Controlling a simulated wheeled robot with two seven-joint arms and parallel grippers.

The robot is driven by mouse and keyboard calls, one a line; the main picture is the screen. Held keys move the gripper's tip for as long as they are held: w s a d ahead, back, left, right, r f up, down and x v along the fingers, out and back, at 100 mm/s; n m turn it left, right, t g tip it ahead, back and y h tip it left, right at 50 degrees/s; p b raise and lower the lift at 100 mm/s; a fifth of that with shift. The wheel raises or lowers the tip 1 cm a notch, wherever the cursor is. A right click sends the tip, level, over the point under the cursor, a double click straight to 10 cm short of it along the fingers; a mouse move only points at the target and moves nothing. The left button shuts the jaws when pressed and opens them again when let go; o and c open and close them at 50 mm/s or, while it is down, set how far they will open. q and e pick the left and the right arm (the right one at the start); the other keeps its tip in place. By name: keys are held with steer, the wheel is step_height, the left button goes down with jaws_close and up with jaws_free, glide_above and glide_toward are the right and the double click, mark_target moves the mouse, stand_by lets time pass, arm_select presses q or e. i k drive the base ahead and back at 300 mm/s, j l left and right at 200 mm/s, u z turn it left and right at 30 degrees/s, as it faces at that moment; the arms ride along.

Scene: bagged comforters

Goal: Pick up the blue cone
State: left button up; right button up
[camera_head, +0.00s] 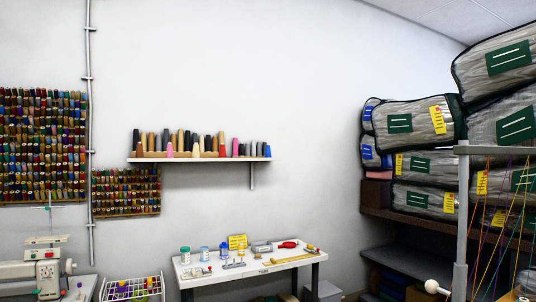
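A small blue cone (268,151) stands upright at the right end of the wall shelf (215,160). Other cones stand in a row to its left, in grey, black, tan, red and pink. Neither of my grippers shows in the head view.
A white table (205,283) with jars and small tools stands below the shelf. A sewing machine (45,268) and a white wire rack (112,295) are at the left. Bagged comforters (415,120) fill racks at the right, behind a grey post (462,220) with coloured threads.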

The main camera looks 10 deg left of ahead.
mark_target(267, 152)
steer(key=z, duration=6.85)
steer(key=l+z, duration=0.25)
steer(key=z, duration=0.2)
steer(key=k+l+z, duration=0.1)
steer(key=l+z, duration=0.15)
steer(key=z, duration=0.15)
steer(key=l+z, duration=0.2)
steer(key=z, duration=0.25)
steer(key=i+l+z, duration=0.1)
steer(key=l+z, duration=0.15)
steer(key=z, duration=0.2)
steer(key=i+l+z, duration=0.25)
steer(key=l+z, duration=0.15)
steer(key=i+l+z, duration=1.05)
steer(key=z, duration=0.25)
steer(key=i, duration=0.1)
